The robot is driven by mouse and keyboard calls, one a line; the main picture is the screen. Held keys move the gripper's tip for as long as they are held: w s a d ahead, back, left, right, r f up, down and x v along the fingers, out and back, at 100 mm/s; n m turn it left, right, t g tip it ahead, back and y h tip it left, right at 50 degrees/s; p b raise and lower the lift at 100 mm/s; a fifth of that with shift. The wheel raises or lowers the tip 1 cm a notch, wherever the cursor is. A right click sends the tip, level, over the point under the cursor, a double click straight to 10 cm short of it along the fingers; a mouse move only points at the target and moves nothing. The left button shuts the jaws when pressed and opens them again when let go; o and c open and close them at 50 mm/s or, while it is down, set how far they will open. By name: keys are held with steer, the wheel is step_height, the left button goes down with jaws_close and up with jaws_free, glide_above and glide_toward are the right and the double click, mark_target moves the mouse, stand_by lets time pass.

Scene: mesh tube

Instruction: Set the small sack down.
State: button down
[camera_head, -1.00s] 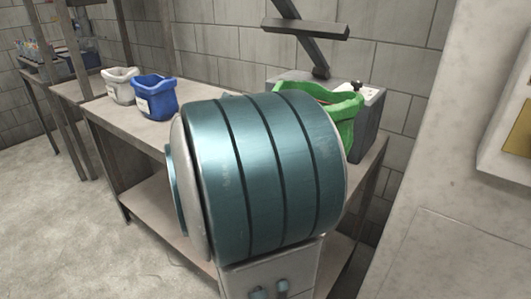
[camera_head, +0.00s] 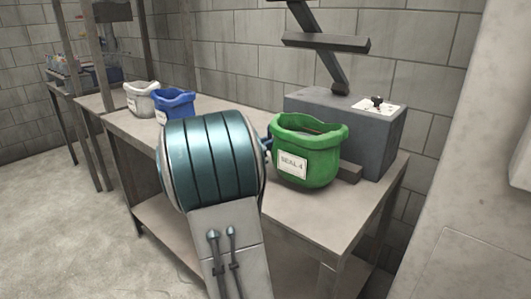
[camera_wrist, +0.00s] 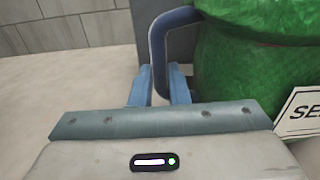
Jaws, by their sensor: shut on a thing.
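The small sack is a green open-topped sack (camera_head: 306,165) with a white label that seems to read "SEAL 4". It is upright at the bench, in front of a grey machine. I cannot tell whether its base touches the bench top. In the wrist view the green sack (camera_wrist: 255,70) fills the right side, with a blue handle loop (camera_wrist: 157,45) on its left. My gripper (camera_wrist: 160,86) has its blue fingers shut around this handle. In the head view my arm hides most of the gripper, left of the sack.
The grey machine (camera_head: 375,140) with a knob stands behind and right of the sack. A blue sack (camera_head: 175,103) and a white sack (camera_head: 141,98) stand farther left on the bench (camera_head: 275,205). Bench space in front of the green sack is clear.

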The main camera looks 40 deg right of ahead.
steer(key=shift+f, duration=0.95)
steer(key=shift+f+b, duration=0.15)
steer(key=shift+b, duration=0.15)
steer(key=c, duration=1.4)
jaws_free()
steer(key=shift+a, duration=0.2)
steer(key=a, duration=0.4)
steer(key=a+p, duration=0.1)
steer(key=a, duration=0.2)
steer(key=s+a+p, duration=0.1)
steer(key=a, duration=0.3)
steer(key=shift+a, duration=0.3)
